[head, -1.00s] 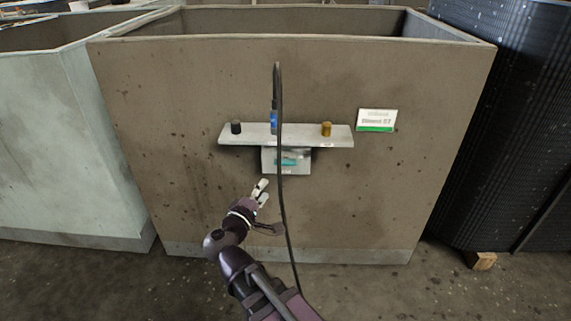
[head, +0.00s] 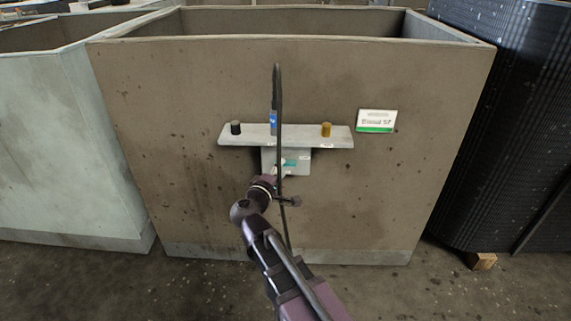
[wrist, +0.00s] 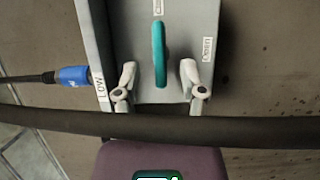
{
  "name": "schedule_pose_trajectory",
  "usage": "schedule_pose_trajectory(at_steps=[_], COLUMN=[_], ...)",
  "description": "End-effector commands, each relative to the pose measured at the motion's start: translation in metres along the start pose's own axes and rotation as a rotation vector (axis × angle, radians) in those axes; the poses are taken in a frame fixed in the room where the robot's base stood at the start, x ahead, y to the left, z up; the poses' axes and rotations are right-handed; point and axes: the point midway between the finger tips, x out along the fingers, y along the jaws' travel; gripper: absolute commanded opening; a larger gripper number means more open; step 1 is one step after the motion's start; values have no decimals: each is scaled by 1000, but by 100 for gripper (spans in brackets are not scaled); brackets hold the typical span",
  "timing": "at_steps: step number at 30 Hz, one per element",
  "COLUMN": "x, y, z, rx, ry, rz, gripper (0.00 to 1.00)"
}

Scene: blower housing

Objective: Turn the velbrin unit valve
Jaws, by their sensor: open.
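The valve has a teal lever handle (wrist: 159,55), which stands between my gripper's two open fingers in the wrist view. In the head view the teal handle (head: 297,162) shows on the grey box under the shelf, partly hidden by my arm. My gripper (wrist: 160,82) is open, with one finger on each side of the handle's near end. I see gaps on both sides, so it is not gripped. In the head view my gripper (head: 280,168) is at the box front, its fingertips hard to make out.
A grey shelf (head: 350,137) above the box carries a black knob (head: 236,128), a blue connector (head: 273,122) and a brass knob (head: 326,129). A dark cable (wrist: 60,121) crosses the wrist view in front of my fingers. A label plate (head: 376,120) is at the right.

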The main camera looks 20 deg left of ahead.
Motion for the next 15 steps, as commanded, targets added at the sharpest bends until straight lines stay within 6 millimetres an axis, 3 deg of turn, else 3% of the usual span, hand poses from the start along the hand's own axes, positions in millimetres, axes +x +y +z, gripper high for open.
schedule_pose_trajectory(at_steps=[6,15], x=[26,36], y=[0,0], z=[-1,0], rx=[0,0], ry=[-1,0], rz=[0,0], gripper=[53,53])
